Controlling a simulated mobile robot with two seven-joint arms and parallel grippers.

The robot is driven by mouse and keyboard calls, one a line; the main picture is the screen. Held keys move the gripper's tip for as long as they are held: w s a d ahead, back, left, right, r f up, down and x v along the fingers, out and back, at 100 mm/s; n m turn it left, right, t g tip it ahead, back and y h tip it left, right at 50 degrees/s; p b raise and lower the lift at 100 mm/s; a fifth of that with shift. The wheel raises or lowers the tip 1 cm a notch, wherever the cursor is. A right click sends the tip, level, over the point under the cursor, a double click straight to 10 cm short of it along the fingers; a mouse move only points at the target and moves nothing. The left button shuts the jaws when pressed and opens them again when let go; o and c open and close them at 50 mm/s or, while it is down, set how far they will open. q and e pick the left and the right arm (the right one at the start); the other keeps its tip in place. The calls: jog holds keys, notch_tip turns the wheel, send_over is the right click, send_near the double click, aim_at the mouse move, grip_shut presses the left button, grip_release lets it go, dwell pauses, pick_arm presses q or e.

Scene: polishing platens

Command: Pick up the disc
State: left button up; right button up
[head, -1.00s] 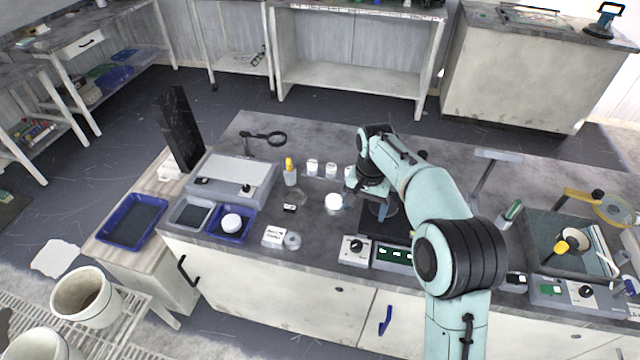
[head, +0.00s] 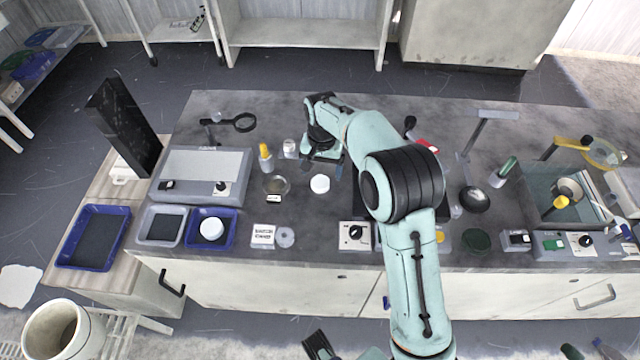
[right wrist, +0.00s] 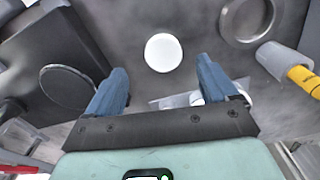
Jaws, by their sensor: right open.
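A white round disc (head: 320,184) lies flat on the grey bench top, in the middle of the head view. It also shows in the right wrist view (right wrist: 163,52), beyond and between the fingertips. A second white round piece (head: 212,229) sits in a blue tray (head: 233,242) to the left. My right gripper (head: 322,168) is open and empty, just behind the first disc in the head view. Its two blue fingers (right wrist: 160,88) are apart in the right wrist view and do not touch the disc. My left gripper is not clearly seen.
A white label card (head: 262,235) and a clear ring (head: 285,237) lie in front. A grey box device (head: 203,172) is further left. My right arm hides part of the bench.

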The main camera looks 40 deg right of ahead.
aim_at(320, 182)
jog(key=f, duration=0.5)
jog(key=shift+w+f+b, duration=0.3)
jog(key=shift+f+b, duration=0.05)
jog(key=shift+b, duration=0.05)
jog(key=c, duration=1.2)
jog(key=shift+r, duration=0.15)
